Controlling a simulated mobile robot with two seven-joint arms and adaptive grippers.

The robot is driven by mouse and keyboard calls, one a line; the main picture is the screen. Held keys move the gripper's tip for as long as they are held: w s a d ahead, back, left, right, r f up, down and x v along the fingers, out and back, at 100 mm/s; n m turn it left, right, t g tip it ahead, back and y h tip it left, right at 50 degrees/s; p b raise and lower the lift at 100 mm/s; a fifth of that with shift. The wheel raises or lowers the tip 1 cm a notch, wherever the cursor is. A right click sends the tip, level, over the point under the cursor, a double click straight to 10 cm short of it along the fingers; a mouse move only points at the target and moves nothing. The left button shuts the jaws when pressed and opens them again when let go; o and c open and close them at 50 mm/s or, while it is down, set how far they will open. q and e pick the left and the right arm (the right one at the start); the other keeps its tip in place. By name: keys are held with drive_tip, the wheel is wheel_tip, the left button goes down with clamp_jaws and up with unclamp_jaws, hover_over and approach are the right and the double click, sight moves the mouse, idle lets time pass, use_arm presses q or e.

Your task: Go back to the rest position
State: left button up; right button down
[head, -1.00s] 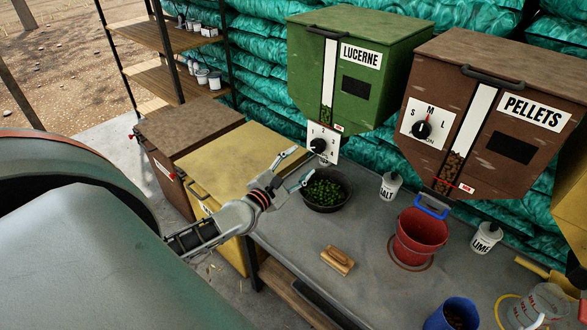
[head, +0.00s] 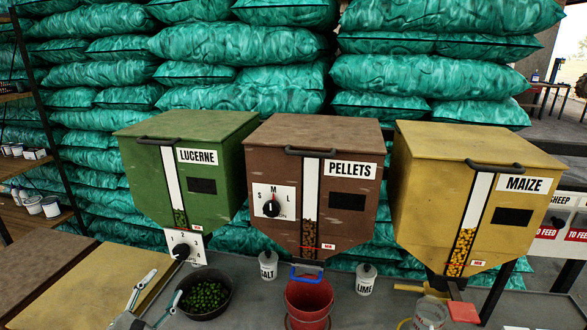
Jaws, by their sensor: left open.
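My left gripper (head: 166,282) is at the lower left of the head view. Its two fingers are spread with nothing between them. It is left of a dark bowl (head: 203,312) of green pellets and in front of a yellow lid (head: 95,285). Most of the arm behind it is cut off by the lower edge. My right gripper is not in view.
Green lucerne (head: 150,190), brown pellets (head: 265,165) and yellow maize (head: 420,190) hoppers hang above the grey bench (head: 240,268). A red bucket (head: 308,300) stands below the pellets hopper, between salt (head: 268,268) and lime (head: 364,281) tubs.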

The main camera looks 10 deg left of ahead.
use_arm(q)
drive_tip(key=s+d+f+m+g+h, duration=0.1)
drive_tip(key=s+d+f+m+g, duration=0.2)
drive_tip(key=s+d+f+m, duration=0.6)
drive_tip(key=s+d+f+m+g+h, duration=0.1)
drive_tip(key=s+d+f+m+g, duration=0.3)
drive_tip(key=s+d+f+m, duration=0.6)
drive_tip(key=s+f+m, duration=0.3)
drive_tip(key=s+m, duration=0.1)
drive_tip(key=m, duration=0.7)
drive_tip(key=shift+f+m+g, duration=0.2)
drive_tip(key=shift+m+g, duration=0.1)
drive_tip(key=shift+d, duration=0.1)
